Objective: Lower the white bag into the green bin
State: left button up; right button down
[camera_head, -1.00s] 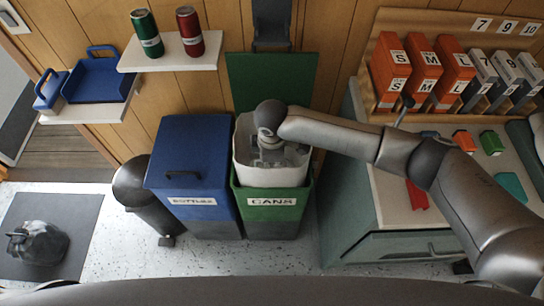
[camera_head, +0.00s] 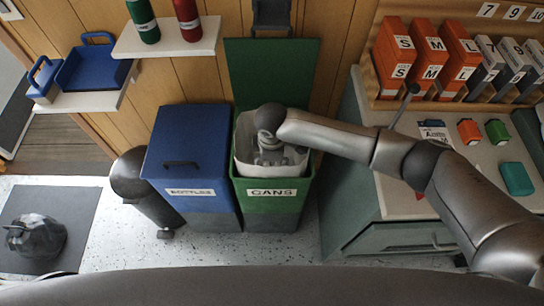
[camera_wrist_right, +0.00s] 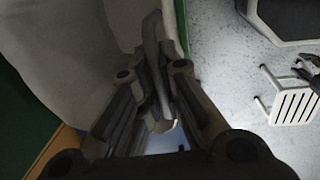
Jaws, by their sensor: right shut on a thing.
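The white bag (camera_head: 243,144) is down inside the green bin (camera_head: 290,205) labelled CANS, its upper edge near the rim. Its lower part is hidden by the bin walls. My right gripper (camera_head: 270,157) reaches into the bin mouth from above and is shut on the top of the bag. In the right wrist view, the fingers (camera_wrist_right: 155,112) are close together, with the bag's pale side (camera_wrist_right: 45,55) to the left. A dark shape at that view's right edge may be my left gripper (camera_wrist_right: 306,70), only partly seen.
The bin's green lid (camera_head: 270,75) stands open behind it. A blue BOTTLES bin (camera_head: 187,150) stands close on the left, a cabinet (camera_head: 350,190) on the right. A shelf (camera_head: 170,40) with two bottles is above. A black bag (camera_head: 36,238) lies on a dark mat.

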aim_at(272, 168)
jog(key=shift+f+b, duration=1.9)
jog(key=shift+f, duration=1.8)
jog(key=c, duration=1.5)
grip_release()
jog(key=shift+s+r, duration=0.1)
